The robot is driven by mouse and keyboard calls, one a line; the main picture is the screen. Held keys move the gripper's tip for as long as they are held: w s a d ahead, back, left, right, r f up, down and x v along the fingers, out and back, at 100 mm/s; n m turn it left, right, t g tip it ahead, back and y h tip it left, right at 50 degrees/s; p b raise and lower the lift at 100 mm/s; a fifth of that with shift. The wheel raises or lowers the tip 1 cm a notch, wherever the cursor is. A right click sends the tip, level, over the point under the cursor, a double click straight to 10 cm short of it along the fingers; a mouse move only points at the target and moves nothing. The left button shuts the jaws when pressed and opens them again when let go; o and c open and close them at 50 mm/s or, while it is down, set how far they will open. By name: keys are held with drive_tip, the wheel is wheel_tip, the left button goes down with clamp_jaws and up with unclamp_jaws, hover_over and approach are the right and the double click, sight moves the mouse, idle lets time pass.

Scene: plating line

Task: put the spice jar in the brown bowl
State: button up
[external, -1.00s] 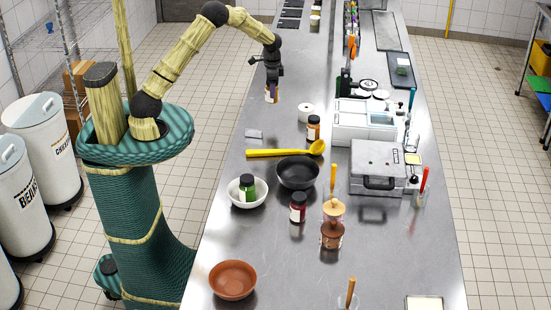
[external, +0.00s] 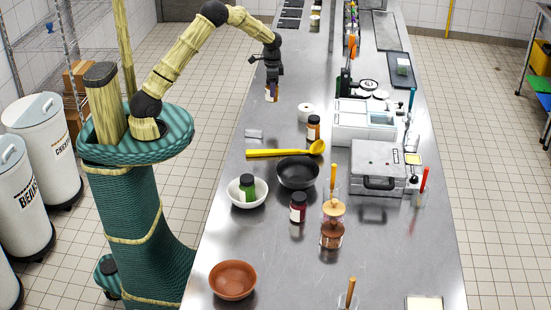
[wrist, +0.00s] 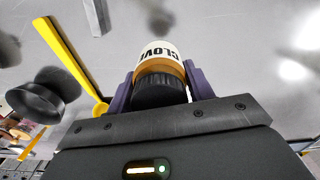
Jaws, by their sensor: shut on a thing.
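My gripper (external: 272,80) is shut on a spice jar (external: 271,94), held above the counter toward its far left edge. In the wrist view the jar (wrist: 160,60) shows a white label with letters reading "CLOV", an orange-brown body and a black lid, between the two purple fingers (wrist: 160,85). The brown bowl (external: 233,291) stands empty at the near left of the counter, far from my gripper.
A white bowl (external: 234,201) holds a green jar (external: 247,187). A black bowl (external: 298,174), a yellow ladle (external: 280,153), a dark red jar (external: 298,208) and an orange jar (external: 313,128) stand between my gripper and the brown bowl. Appliances line the right side.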

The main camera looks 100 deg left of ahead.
drive_tip(key=r, duration=0.5)
drive_tip(key=shift+w+d+r, duration=0.15)
drive_tip(key=shift+w+r, duration=0.1)
drive_tip(key=shift+r, duration=0.1)
drive_tip(key=w+d+m, duration=0.4)
drive_tip(key=w+d, duration=1)
drive_tip(key=d, duration=0.4)
drive_tip(key=w+d+m+b, duration=0.1)
drive_tip(key=w+d+m, duration=0.2)
drive_tip(key=d, duration=0.9)
drive_tip(key=w+d+m, duration=0.2)
drive_tip(key=w+d, duration=0.1)
drive_tip(key=d, duration=0.9)
drive_tip(key=s+d+m, duration=0.3)
drive_tip(key=s+d, duration=0.1)
drive_tip(key=d, duration=1)
drive_tip(key=s+d+m, duration=0.2)
drive_tip(key=s+d, duration=0.1)
drive_tip(key=d, duration=1.2)
drive_tip(key=s+d+m, duration=0.4)
drive_tip(key=s+d, duration=0.9)
drive_tip(key=d, duration=0.3)
drive_tip(key=f, duration=0.3)
drive_tip(key=f+b, duration=0.1)
drive_tip(key=f, duration=0.1)
drive_tip(key=shift+s+d+f, duration=0.1)
drive_tip(key=shift+s+d, duration=0.2)
drive_tip(key=shift+d, duration=0.1)
